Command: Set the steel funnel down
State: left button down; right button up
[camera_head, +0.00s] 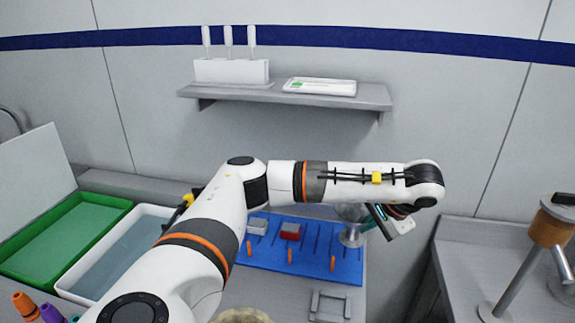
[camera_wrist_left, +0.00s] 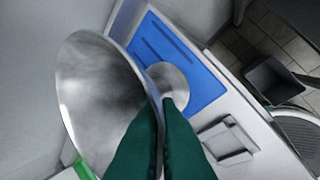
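The steel funnel (camera_head: 350,212) is at the right end of the blue board, partly hidden behind my left forearm. In the left wrist view its wide grey cone (camera_wrist_left: 95,95) fills the left side, tilted in the picture. My left gripper (camera_head: 385,222) is at the funnel's right side. Its dark green fingers (camera_wrist_left: 162,112) lie close together with the cone's rim edge between them. A round metal disc (camera_wrist_left: 168,84) shows on the board beyond the fingertips; I cannot tell whether it joins the funnel. My right gripper is not in view.
The blue board (camera_head: 270,262) has slots, orange pegs, a red block (camera_head: 290,231) and a grey block (camera_head: 257,226). A grey square holder (camera_head: 330,306) lies in front. A green tray (camera_head: 60,238) and a white tray (camera_head: 112,252) stand left. A wall shelf (camera_head: 372,96) is behind.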

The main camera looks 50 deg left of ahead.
aim_at(345, 234)
pick_arm(q)
jog(key=a, duration=0.4)
jog(key=a+r, duration=0.1)
jog(key=a, duration=0.1)
jog(key=shift+s+a, duration=0.1)
jog(key=shift+a, duration=0.25)
jog(key=shift+a+f, duration=0.15)
jog(key=shift+f, duration=0.15)
notch_tip(345, 234, down, 9)
jog(key=shift+f+p, duration=0.1)
jog(key=shift+p, duration=0.65)
jog(key=shift+f, duration=0.1)
jog(key=c, duration=2.1)
grip_release()
jog(key=o, duration=0.4)
